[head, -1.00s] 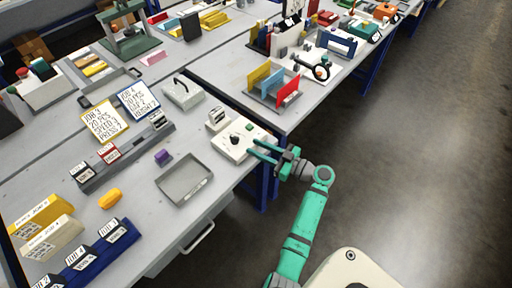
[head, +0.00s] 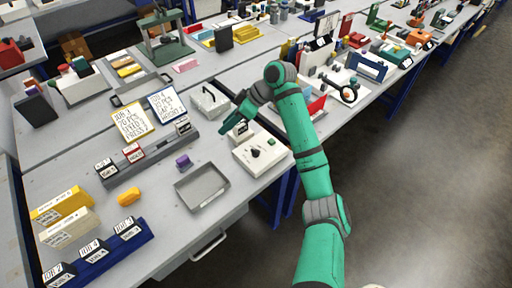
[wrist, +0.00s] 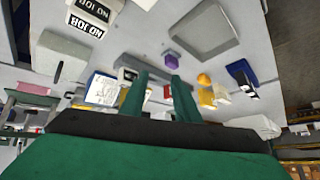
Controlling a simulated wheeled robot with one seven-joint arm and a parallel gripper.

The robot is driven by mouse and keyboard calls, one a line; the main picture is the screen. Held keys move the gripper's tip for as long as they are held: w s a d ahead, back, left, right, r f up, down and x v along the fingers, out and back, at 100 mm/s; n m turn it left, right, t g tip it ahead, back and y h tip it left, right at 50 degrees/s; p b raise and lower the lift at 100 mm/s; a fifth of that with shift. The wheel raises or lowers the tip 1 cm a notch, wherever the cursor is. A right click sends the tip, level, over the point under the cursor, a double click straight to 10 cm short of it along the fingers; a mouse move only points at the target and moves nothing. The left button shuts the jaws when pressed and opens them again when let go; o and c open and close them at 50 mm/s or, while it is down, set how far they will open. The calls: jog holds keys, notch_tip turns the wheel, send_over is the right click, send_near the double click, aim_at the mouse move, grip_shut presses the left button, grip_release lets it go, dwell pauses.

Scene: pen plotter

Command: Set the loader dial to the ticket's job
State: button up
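A white box with a black dial (head: 256,153) and a green button stands near the table's front edge; the dial's setting is too small to read. Two framed cards stand further back, a yellow-edged one (head: 132,119) that seems to read "JOB 1" and a blue-edged one (head: 166,107) whose job number is unclear. My gripper (wrist: 158,75) is open and empty, above the table near the white block.
A grey tray (head: 201,186) and a purple block (head: 184,162) lie to the left of the dial box. A pale box with a handle (head: 209,101) stands behind. A blue rack (head: 97,255) holds job cards at front left.

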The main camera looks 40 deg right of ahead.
aim_at(256, 150)
jog(key=s+d+f+m+g+h, duration=0.2)
jog(key=s+d+m+g+h, duration=0.1)
jog(key=s+d+g+h, duration=0.4)
jog(key=f, duration=0.3)
jog(key=w+f+t, duration=0.1)
jog(key=f, duration=0.3)
jog(key=f+t+y, duration=0.1)
jog(key=f, duration=0.2)
jog(key=shift+w+d+f, duration=0.2)
grip_shut()
